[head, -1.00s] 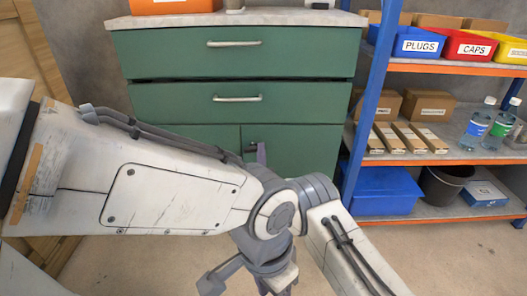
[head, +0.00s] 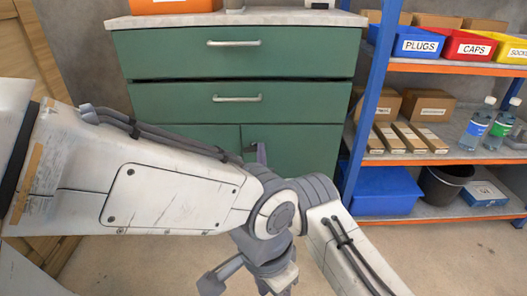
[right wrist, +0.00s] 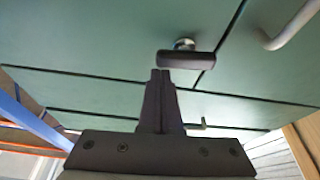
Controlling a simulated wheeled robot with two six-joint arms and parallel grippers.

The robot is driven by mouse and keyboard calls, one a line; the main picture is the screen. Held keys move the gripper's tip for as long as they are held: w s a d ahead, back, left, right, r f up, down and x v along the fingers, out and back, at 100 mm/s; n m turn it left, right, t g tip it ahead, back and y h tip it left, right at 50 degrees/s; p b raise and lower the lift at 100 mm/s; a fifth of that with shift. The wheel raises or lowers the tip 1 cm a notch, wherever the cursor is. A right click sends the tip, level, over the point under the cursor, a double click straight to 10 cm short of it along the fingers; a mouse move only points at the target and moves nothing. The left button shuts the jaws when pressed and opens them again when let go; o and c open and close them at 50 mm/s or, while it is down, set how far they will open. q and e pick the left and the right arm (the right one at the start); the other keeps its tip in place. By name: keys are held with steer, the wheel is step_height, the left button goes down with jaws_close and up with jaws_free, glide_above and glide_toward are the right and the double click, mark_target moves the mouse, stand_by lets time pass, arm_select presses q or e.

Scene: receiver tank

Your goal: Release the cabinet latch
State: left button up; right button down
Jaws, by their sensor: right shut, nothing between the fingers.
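The green cabinet (head: 315,145) stands ahead, with wide drawers above and doors below. Its latch (right wrist: 187,59), a dark bar on a round metal stem, shows in the right wrist view near where the panel seams meet. My right gripper (right wrist: 160,76) is shut and empty. Its fingertips are at the lower edge of the bar's left end; I cannot tell whether they touch it. In the head view only the tips of my right gripper (head: 261,153) show, against the door just right of the small latch (head: 251,147).
A shelf rack (head: 372,75) with bins, boxes and bottles stands close to the cabinet's right. Drawer handles (head: 237,98) stick out above the latch. My white arm covers the cabinet's lower left. Floor is clear at the lower right.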

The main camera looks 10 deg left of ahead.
steer(key=p+v, duration=0.3)
steer(key=v, duration=0.4)
steer(key=shift+s, duration=0.2)
steer(key=shift+d+f, duration=0.1)
